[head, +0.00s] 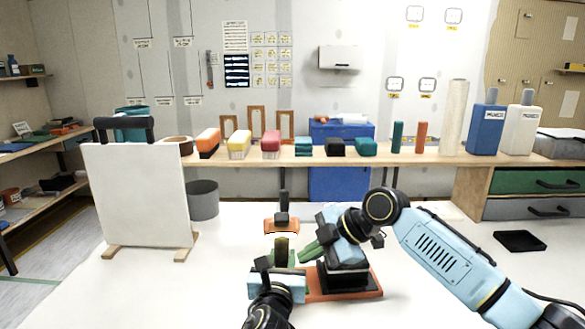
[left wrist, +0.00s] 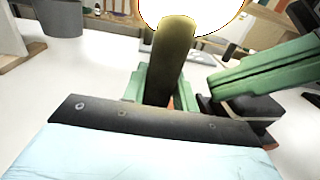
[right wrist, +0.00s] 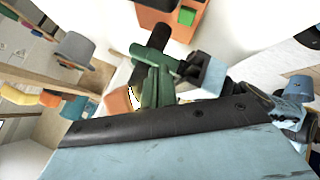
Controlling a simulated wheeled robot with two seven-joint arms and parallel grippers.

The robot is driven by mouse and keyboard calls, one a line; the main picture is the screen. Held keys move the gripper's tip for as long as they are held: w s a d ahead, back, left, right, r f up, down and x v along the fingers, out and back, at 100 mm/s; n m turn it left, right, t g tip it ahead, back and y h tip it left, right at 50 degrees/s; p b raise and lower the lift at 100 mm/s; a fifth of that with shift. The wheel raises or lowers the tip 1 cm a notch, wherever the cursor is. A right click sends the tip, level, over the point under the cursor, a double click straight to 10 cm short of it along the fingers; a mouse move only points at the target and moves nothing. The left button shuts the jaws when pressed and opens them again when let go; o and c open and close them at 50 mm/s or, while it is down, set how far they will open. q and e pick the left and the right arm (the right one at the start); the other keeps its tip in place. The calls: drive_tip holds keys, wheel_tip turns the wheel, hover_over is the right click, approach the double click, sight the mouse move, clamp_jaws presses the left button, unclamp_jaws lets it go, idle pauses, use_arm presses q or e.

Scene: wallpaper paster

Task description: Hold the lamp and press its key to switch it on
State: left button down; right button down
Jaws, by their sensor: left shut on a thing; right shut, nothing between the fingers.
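The lamp has an orange shade (head: 282,226) with a black top and an orange base (head: 318,297). A dark olive stem (left wrist: 168,62) shows in the left wrist view, below a glowing white shade opening (left wrist: 190,12). The glow also shows under the shade in the right wrist view. My left gripper (head: 283,252) is shut on the stem with its green fingers. My right gripper (head: 306,254) is shut and empty, its fingertips just right of the stem. A green square (right wrist: 187,16) sits on an orange piece in the right wrist view. Contact with a key cannot be told.
A white upright board (head: 137,195) on wooden feet stands at the left of the white table. A black tray (head: 519,241) lies at the right. A back shelf (head: 265,157) carries brushes, blocks and bottles. A grey bin (head: 203,200) stands behind the table.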

use_arm(q)
drive_tip(key=shift+f, duration=0.4)
drive_tip(key=c, duration=1.4)
unclamp_jaws()
drive_tip(key=shift+o, duration=1.9)
drive_tip(key=shift+r, duration=0.25)
drive_tip(key=s, duration=0.8)
drive_tip(key=s+a, duration=0.1)
drive_tip(key=s, duration=0.3)
